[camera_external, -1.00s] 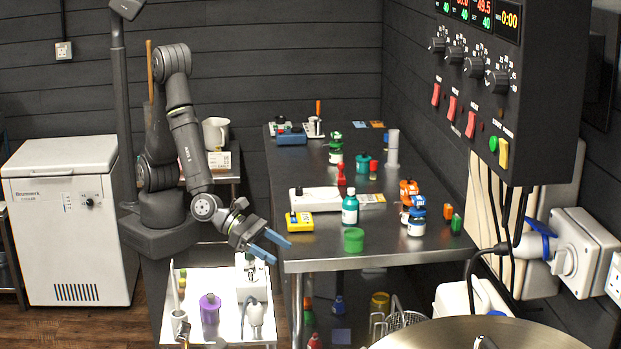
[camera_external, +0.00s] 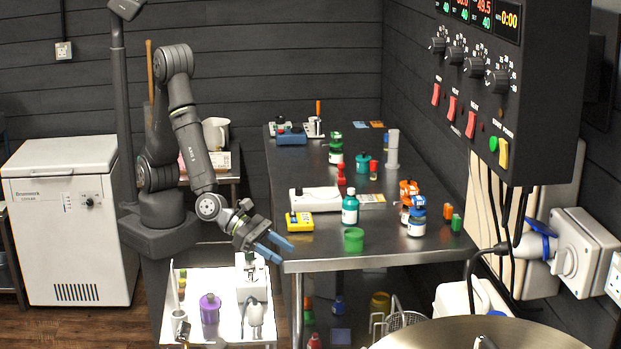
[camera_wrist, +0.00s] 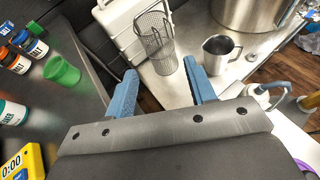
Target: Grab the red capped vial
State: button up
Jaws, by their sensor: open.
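A small vial with a red cap (camera_external: 373,169) stands upright on the dark metal table (camera_external: 300,255), in its far half, just right of a teal jar (camera_external: 362,162). A red, narrow-necked item (camera_external: 341,175) stands nearby to its left; its kind is hard to tell. My gripper (camera_external: 283,253) is open and empty at the table's near left corner, well short of the vial. In the wrist view my two blue fingers (camera_wrist: 160,80) are apart with nothing between them. The red-capped vial is not seen in the wrist view.
A yellow timer (camera_external: 299,221), green cup (camera_external: 353,240), teal bottle (camera_external: 350,209) and blue-capped bottle (camera_external: 416,220) stand on the table's near half. A control panel (camera_external: 480,90) overhangs on the right.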

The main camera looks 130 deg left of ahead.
jog(key=w+a+r+m+g+h, duration=0.25)
jog(key=w+a+m, duration=0.45)
jog(key=w+a, duration=0.7)
jog(key=w+a+r+m+g, duration=0.15)
jog(key=a+m, duration=0.25)
jog(key=a, duration=0.8)
jog(key=w+a+r+m+g, duration=0.1)
jog(key=a+r+m, duration=0.25)
jog(key=a, duration=0.75)
notch_tip(320, 180, up, 5)
jog(key=m+g, duration=0.5)
jog(key=g, duration=0.3)
send_over(374, 161)
jog(key=shift+h, duration=0.45)
notch_tip(374, 161, down, 17)
jog(key=shift+r, duration=0.1)
